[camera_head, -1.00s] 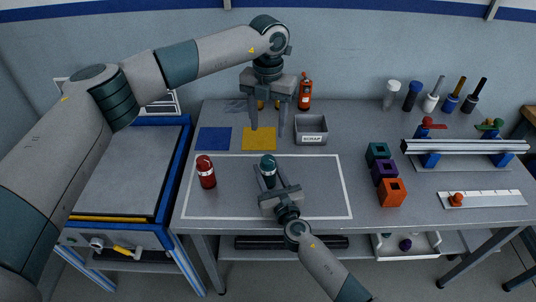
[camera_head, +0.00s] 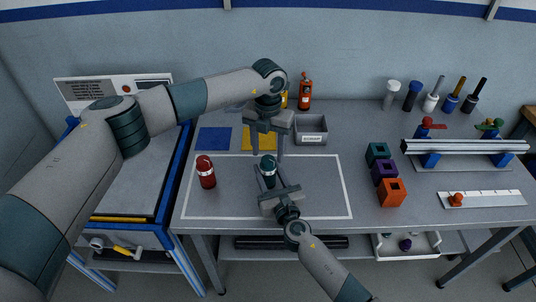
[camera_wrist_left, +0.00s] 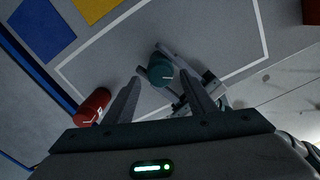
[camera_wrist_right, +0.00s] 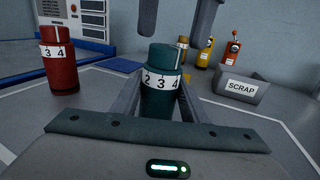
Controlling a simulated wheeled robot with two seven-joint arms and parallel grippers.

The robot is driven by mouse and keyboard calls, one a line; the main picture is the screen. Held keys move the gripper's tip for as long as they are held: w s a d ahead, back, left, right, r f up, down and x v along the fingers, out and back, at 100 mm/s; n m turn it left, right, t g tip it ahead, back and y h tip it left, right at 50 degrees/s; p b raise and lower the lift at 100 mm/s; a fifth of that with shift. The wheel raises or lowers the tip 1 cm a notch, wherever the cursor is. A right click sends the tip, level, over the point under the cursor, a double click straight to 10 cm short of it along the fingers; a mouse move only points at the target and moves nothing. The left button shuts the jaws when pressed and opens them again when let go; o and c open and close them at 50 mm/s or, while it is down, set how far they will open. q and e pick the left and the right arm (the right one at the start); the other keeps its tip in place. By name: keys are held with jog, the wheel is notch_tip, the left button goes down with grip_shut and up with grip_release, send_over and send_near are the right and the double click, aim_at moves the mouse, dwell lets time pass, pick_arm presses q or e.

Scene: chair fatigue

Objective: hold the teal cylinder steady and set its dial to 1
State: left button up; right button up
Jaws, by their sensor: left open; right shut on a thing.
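The teal cylinder (camera_head: 268,172) stands upright inside the white outline on the grey table, with a white number band below its dark teal top. In the right wrist view the cylinder (camera_wrist_right: 162,90) shows the numbers 2, 3 and 4. My right gripper (camera_head: 281,186) is shut on its lower body from the front. My left gripper (camera_head: 266,150) is open, pointing down above and just behind the cylinder, its fingers apart from it. In the left wrist view the cylinder's top (camera_wrist_left: 161,70) shows beyond and between the left fingers, with a light mark.
A red cylinder (camera_head: 205,172) with a similar band stands to the left. Blue (camera_head: 214,139) and yellow (camera_head: 259,139) squares lie behind. A scrap bin (camera_head: 311,131) is at the back; teal, purple and orange blocks (camera_head: 392,193) stand to the right.

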pick_arm(q)
jog(key=shift+f, duration=1.1)
jog(key=c, duration=1.1)
jog(key=shift+o, duration=0.2)
